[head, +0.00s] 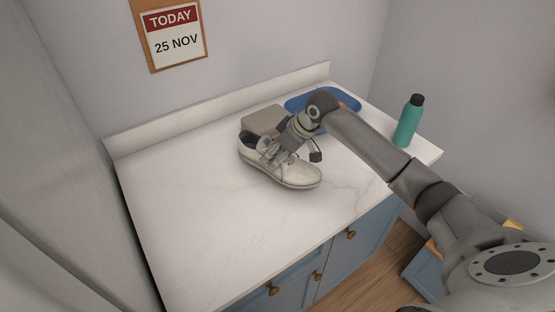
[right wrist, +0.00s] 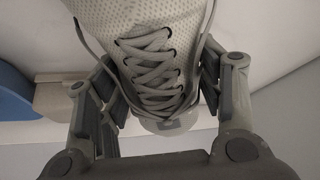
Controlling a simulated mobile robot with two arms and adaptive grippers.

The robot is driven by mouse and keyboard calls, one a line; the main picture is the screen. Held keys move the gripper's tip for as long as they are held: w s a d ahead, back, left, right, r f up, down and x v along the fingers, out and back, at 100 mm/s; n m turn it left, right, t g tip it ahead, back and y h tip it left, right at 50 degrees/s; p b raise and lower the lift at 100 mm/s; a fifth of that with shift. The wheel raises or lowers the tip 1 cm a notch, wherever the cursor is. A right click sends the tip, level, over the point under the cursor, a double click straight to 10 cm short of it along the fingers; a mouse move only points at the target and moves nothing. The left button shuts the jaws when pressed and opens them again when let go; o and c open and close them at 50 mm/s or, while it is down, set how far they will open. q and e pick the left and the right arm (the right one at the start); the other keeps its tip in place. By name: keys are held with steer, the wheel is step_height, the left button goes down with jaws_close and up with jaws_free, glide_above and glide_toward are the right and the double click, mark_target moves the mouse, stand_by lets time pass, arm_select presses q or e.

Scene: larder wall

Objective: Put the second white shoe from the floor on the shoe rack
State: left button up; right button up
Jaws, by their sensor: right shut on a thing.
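A white lace-up shoe (head: 290,172) is at the middle of the white countertop, its toe pointing to the lower right. I cannot tell whether its sole touches the counter or is slightly above it. My right gripper (head: 272,153) is shut on the shoe around its laced upper. In the right wrist view the shoe's grey laces and perforated upper (right wrist: 150,65) fill the space between the two fingers (right wrist: 160,92). My left gripper is not in view. No shoe rack and no other shoe can be made out.
A grey-beige box (head: 262,119) stands behind the shoe. A blue tray (head: 350,97) lies at the back right, partly behind my arm. A teal bottle (head: 408,122) stands near the right edge. The left and front of the countertop (head: 190,200) are clear. Blue cabinets (head: 335,258) are below.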

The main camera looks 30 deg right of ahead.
steer(key=shift+f+p, duration=0.6)
steer(key=shift+f, duration=0.95)
steer(key=shift+f, duration=0.1)
steer(key=o, duration=1.2)
steer(key=shift+o, duration=0.2)
